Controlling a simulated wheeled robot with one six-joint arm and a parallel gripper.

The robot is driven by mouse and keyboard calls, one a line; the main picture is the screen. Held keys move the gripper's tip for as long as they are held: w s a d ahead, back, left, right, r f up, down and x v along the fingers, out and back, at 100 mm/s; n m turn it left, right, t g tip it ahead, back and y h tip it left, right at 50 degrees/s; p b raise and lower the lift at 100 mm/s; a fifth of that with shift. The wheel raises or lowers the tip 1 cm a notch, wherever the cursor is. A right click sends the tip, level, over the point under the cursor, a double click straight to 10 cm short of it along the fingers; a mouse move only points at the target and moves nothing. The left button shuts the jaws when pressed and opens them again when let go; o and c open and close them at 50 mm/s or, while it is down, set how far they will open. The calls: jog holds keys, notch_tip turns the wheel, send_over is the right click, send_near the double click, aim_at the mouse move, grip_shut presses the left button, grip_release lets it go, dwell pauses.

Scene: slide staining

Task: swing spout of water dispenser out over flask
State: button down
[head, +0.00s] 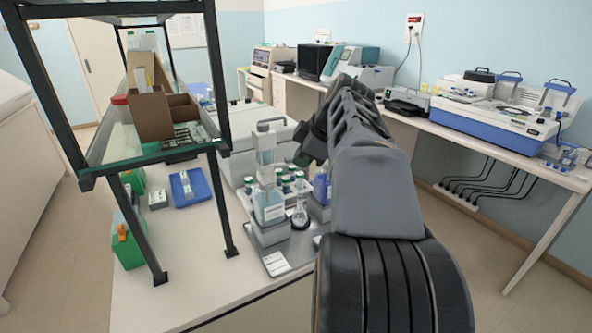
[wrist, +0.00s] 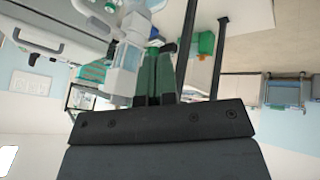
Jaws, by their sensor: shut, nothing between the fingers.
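The water dispenser (head: 268,203) stands on a grey tray in the middle of the head view, a tall pale unit with a clear vessel. I cannot make out which way its spout points. A small clear flask (head: 299,217) stands just right of the dispenser's base. My gripper (head: 301,158) is above and right of the dispenser, its fingers mostly hidden by my arm. In the wrist view, the dark green fingers of my gripper (wrist: 158,52) are together with nothing between them. The clear dispenser body (wrist: 124,65) appears just left of them, seemingly apart.
Several green-capped bottles (head: 288,181) stand behind the flask, with a bluish bottle (head: 321,188) to their right. A black-framed shelf (head: 150,153) rises at left, over a blue tray (head: 189,187). The white bench front (head: 190,290) is clear.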

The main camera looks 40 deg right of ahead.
aim_at(289, 164)
jog(key=w+d+f+n+p, duration=0.1)
jog(key=w+d+f+n, duration=0.1)
jog(key=w+d+f, duration=0.2)
jog(key=shift+w+d+f+t+p, duration=0.35)
jog(key=shift+w+f, duration=0.8)
jog(key=shift+w, duration=1.25)
